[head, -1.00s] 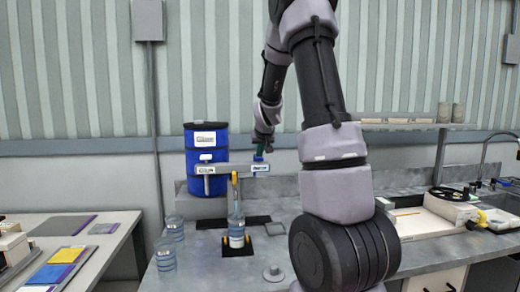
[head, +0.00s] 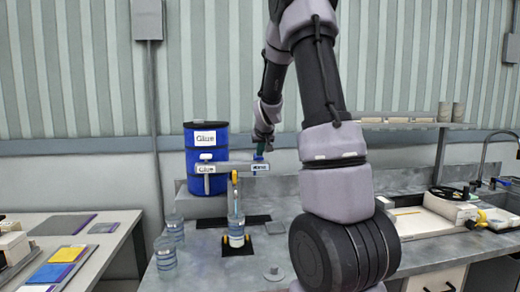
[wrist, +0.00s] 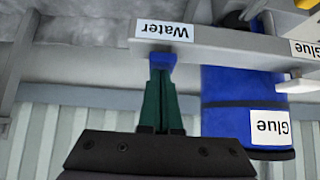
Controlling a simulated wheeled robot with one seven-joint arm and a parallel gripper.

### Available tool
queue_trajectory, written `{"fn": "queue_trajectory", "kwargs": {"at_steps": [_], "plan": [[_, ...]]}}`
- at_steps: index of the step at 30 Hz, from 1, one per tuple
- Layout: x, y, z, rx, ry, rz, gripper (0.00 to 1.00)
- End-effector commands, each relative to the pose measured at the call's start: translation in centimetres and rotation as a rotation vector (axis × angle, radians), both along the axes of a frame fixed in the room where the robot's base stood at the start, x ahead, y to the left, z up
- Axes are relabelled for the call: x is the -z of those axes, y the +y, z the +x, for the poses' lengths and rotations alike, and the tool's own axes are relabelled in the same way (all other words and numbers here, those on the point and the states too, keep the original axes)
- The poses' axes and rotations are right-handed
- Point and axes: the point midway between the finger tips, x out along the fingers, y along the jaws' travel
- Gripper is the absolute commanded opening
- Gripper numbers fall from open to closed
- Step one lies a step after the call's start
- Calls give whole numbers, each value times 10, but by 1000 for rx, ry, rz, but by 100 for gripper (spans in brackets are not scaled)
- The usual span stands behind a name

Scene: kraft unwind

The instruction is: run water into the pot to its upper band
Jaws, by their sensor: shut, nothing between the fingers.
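A clear pot (head: 236,232) with bluish bands stands upright under the orange-yellow spout (head: 235,177), between small yellow pieces on a black pad. A pale, clear column shows between spout and pot; I cannot tell whether it is running water, and the level against the upper band is too small to read. The tap's grey arm carries a "Water" label (wrist: 165,31) and a blue lever (wrist: 161,62). My gripper (wrist: 160,72) has its green fingers shut, with their tips at the blue lever, seemingly touching it. In the head view my gripper (head: 260,149) is just above the tap arm.
A blue drum labelled "Glue" (head: 206,160) stands behind the tap, with a glue label also on the tap arm. Two clear banded pots (head: 165,254) stand to the left on the grey counter (head: 205,268).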

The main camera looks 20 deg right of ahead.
Motion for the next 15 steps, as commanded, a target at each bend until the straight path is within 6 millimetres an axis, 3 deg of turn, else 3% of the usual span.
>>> {"fn": "queue_trajectory", "kwargs": {"at_steps": [2,8,15], "plan": [[-1,-1,-2,4,11,4,0],[-42,-9,2,1,-1,0,0],[-82,6,-38,-3,-4,0,0]]}}
